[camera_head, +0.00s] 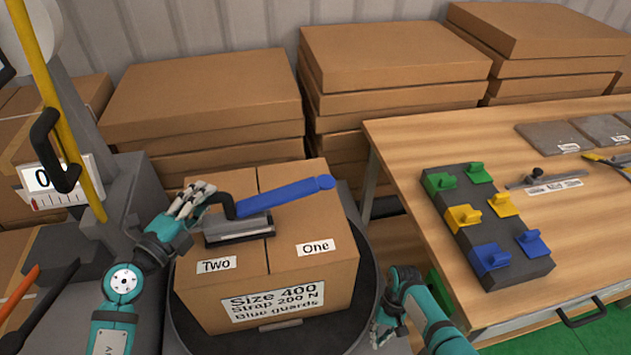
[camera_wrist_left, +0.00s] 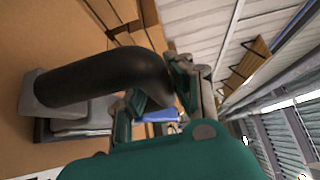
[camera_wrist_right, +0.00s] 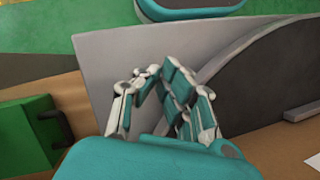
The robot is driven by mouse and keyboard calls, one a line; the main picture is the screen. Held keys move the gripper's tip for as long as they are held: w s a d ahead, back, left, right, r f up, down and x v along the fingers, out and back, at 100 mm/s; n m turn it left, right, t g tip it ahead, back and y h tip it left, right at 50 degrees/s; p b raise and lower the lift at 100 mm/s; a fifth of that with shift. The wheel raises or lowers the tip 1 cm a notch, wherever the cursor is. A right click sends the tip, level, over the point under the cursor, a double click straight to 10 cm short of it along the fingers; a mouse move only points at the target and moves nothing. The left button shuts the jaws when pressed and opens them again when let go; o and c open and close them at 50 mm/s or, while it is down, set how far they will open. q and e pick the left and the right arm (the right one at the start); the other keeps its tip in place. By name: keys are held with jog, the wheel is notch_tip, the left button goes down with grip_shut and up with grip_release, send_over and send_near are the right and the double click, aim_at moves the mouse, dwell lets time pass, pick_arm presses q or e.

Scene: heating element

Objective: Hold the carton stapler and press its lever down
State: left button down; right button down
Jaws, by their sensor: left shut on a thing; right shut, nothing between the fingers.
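The carton stapler (camera_head: 240,227) sits on top of a cardboard box (camera_head: 312,280), near the "Two" label. Its blue lever (camera_head: 285,194) sticks out to the right, raised at a shallow angle. My left gripper (camera_head: 203,196) is shut on the stapler at its black handle end. In the left wrist view the black curved handle (camera_wrist_left: 105,78) and the grey stapler body (camera_wrist_left: 62,112) show, partly hiding the fingers. My right gripper (camera_head: 380,322) is shut and empty, low beside the box's right side, away from the lever. Its closed fingers also show in the right wrist view (camera_wrist_right: 160,92).
The box stands on a dark round turntable (camera_head: 368,240). A wooden table (camera_head: 405,150) to the right bears a dark block (camera_head: 515,265) with green, yellow and blue clips. Stacked cartons (camera_head: 200,95) line the back.

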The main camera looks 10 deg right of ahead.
jog(key=w+d+r+n+t+h, duration=0.3)
jog(key=w+d+r+n+t, duration=0.15)
jog(key=w+r, duration=0.55)
jog(key=w+d+r+n+t+h, duration=0.4)
jog(key=w+r, duration=0.4)
jog(key=w, duration=0.4)
jog(key=w+a+r+n+t+y, duration=0.1)
jog(key=w+a+r+n+y, duration=0.1)
jog(key=a+r, duration=0.45)
jog(key=w+a+r+n+t+y, duration=0.1)
jog(key=w+a+r+n+y, duration=0.15)
jog(key=r, duration=0.75)
jog(key=w+a+r+n+t+y, duration=0.1)
jog(key=w+a+r+n, duration=0.15)
jog(key=a+r, duration=0.4)
jog(key=s+a+r+n+g+y, duration=0.1)
jog(key=s+a+r+n+y, duration=0.1)
jog(key=s+a+r+n, duration=0.5)
notch_tip(320, 180, up, 5)
jog(key=shift+a+f+y, duration=0.2)
jog(key=shift+a+y, duration=0.15)
jog(key=shift+a, duration=0.7)
jog(key=shift+f+g, duration=0.15)
jog(key=shift+g, duration=0.1)
send_over(309, 189)
jog(key=shift+f, duration=4.2)
